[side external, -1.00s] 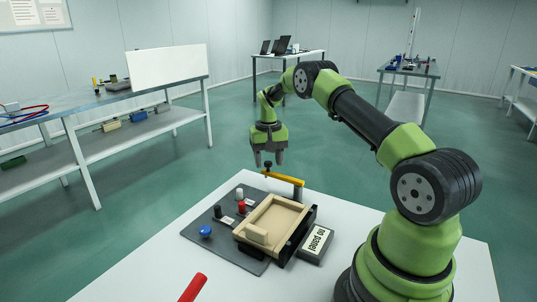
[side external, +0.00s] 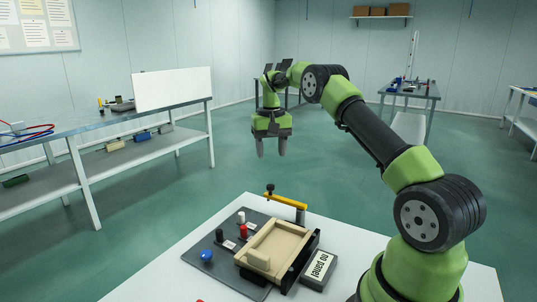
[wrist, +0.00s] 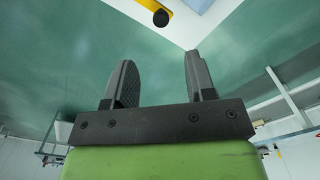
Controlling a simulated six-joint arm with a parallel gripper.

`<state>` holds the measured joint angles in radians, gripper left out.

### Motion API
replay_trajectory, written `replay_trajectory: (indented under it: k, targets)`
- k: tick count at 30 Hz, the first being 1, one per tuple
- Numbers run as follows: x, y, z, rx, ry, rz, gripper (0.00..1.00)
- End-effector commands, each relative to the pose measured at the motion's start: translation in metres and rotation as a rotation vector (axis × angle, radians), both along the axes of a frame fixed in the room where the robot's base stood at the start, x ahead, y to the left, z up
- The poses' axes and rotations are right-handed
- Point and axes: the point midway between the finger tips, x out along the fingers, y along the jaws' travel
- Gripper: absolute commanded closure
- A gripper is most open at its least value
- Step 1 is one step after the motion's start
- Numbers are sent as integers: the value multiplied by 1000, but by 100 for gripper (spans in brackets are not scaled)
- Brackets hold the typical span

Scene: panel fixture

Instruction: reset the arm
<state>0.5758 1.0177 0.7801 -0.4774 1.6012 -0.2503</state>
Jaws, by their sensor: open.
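My gripper (side external: 271,147) hangs in the air beyond the far edge of the white table, pointing down, with its fingers apart and nothing between them. In the wrist view my gripper (wrist: 160,80) also shows empty, with floor visible between the fingers. The panel fixture (side external: 222,268) is a dark base plate on the table, below and in front of my gripper. It carries a tan tray (side external: 283,240), a yellow lever (side external: 287,199) with a black knob, a blue button (side external: 207,256), a red peg (side external: 243,231), a white peg (side external: 241,217) and a black peg (side external: 219,235).
A block with a "no panel" label (side external: 319,265) sits right of the tray. The white table (side external: 165,270) is bare at its left. A long workbench (side external: 95,124) stands at the left and another bench (side external: 410,91) at the back right. The air around my gripper is clear.

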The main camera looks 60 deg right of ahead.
Motion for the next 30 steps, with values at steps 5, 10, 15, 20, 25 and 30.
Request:
replay_trajectory:
  k: [5,10,15,20,25,30]
  targets:
    - [1,2,3,-1,-4,4,50]
    - [3,29,39,-15,-56,53,50]
    - [-10,85,97,-32,-163,142,50]
    - [-41,140,139,-37,-269,222,50]
    - [-91,192,163,-30,-387,298,50]
    - [-148,232,165,-11,-502,363,50]
